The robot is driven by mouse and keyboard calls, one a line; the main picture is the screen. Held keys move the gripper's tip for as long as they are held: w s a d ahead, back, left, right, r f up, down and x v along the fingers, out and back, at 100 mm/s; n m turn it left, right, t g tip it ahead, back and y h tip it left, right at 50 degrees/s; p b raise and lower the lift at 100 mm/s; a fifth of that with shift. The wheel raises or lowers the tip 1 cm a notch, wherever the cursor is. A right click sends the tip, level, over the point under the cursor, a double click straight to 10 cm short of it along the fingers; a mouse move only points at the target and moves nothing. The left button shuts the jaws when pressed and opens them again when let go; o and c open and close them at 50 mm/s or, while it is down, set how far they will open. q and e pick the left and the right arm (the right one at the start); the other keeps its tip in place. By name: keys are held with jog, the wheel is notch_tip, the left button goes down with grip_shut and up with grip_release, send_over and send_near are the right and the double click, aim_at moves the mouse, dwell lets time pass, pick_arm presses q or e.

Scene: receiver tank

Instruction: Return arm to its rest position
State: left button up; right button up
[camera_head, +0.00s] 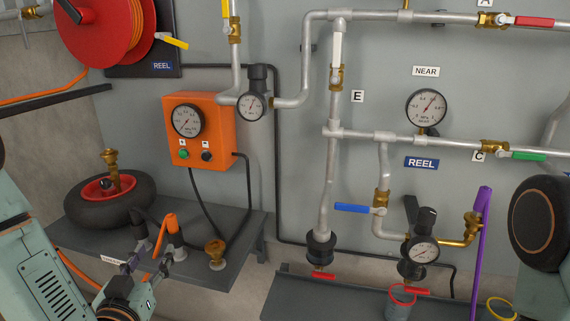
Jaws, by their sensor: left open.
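My left arm comes in from the lower left. Its gripper (153,250) is open over the grey shelf (222,232), in front of the wheel. Nothing shows clearly held. On the right, part of my right arm shows at the picture edge, but its gripper is out of view.
A black tyre with red hub (106,187) lies on the shelf, a brass fitting (215,252) to its right. Behind are an orange gauge box (199,130) and wall pipes with valves. Lower right, a second shelf (330,300) bears a grey cup (401,304); a purple bar (482,250) stands nearby.

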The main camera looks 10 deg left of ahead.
pick_arm(q)
jog(key=s+d+f+g+h, duration=0.2)
jog(key=s+d+f+g, duration=0.15)
jog(key=f, duration=0.45)
jog(key=s+d+f+g+h, duration=0.1)
jog(key=s+d+f+g, duration=0.3)
jog(key=f, duration=0.4)
jog(key=s+d+f+g, duration=0.1)
jog(key=s+f+g, duration=0.3)
jog(key=s, duration=0.6)
jog(key=s+d+f+m+g, duration=0.1)
jog(key=s+f+g, duration=0.4)
jog(key=s, duration=0.6)
jog(key=shift+d+m+g, duration=0.3)
jog(key=shift+d+g, duration=0.25)
jog(key=shift+d, duration=0.15)
